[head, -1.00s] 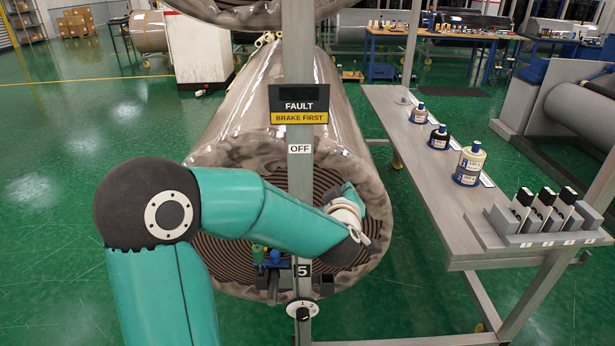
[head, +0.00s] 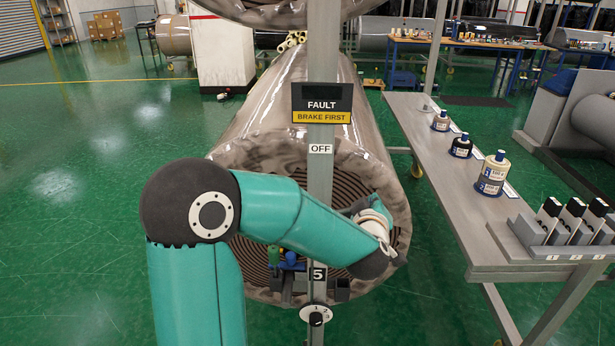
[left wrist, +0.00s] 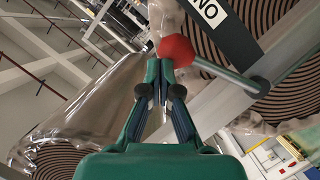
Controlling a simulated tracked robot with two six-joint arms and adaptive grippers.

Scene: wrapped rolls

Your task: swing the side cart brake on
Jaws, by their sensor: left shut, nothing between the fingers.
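In the left wrist view a brake lever shows, with a red knob (left wrist: 176,51) and a grey rod (left wrist: 232,78). A dark plate with a white label (left wrist: 208,12) lies behind it; its letters look like ON turned over. My left gripper (left wrist: 160,65) is shut and empty, its tips at the red knob in the picture; I cannot tell if they touch. In the head view my left gripper (head: 362,206) is mostly hidden behind its wrist, in front of the roll's end. My right gripper is not in view.
A metal post (head: 320,180) with a FAULT / BRAKE FIRST sign (head: 321,104) and an OFF label (head: 320,149) stands before the wrapped roll (head: 292,105). A dial (head: 316,318) sits low on it. A bench (head: 425,150) with bottles is right. Green floor is open left.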

